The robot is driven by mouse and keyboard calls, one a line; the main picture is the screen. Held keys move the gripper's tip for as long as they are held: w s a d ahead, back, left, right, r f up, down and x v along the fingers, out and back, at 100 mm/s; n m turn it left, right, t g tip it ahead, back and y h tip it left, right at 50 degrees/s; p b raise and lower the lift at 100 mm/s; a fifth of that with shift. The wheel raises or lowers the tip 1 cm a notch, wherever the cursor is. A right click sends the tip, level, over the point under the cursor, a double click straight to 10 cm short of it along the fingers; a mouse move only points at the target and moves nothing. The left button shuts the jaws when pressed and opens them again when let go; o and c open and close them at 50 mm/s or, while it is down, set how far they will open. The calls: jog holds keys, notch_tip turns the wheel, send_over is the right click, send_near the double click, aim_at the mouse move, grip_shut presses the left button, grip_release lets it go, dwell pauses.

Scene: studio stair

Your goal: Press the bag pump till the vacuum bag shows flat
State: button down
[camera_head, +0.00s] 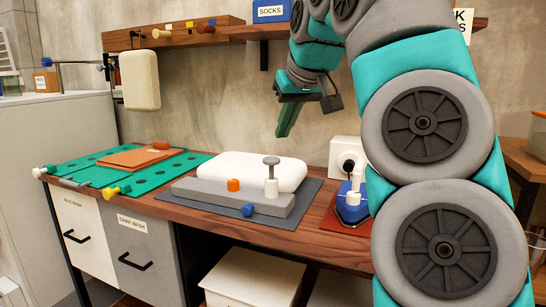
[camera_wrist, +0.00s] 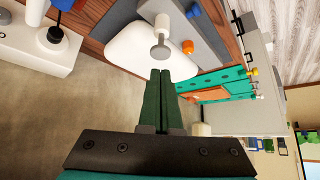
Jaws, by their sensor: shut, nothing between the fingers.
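The vacuum bag (camera_head: 245,167) is a white, puffed, rounded block on a dark grey mat (camera_head: 308,196). It also shows in the wrist view (camera_wrist: 140,48). In front of it lies a grey bar (camera_head: 215,198) with an orange knob (camera_head: 233,185), a blue knob (camera_head: 248,210) and a white post carrying a grey round-topped plunger (camera_head: 271,162), which looks like the bag pump. The plunger stands raised above its post. My gripper (camera_head: 281,133) is above and behind the bag, pointing down, its green fingers together and empty. The fingers also show in the wrist view (camera_wrist: 160,75).
A red mat with a blue-based device (camera_head: 352,205) and a white socket box (camera_head: 346,156) stand right of the bag. A green perforated board (camera_head: 100,176) with an orange slab lies left. A wall shelf (camera_head: 240,33) and a hanging white block (camera_head: 140,80) are above.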

aim_at(272, 159)
jog(key=shift+a+f, duration=0.1)
jog(key=shift+f, duration=0.05)
dwell(0.3)
jog(key=shift+b+x, duration=1)
jog(key=shift+x, duration=2.45)
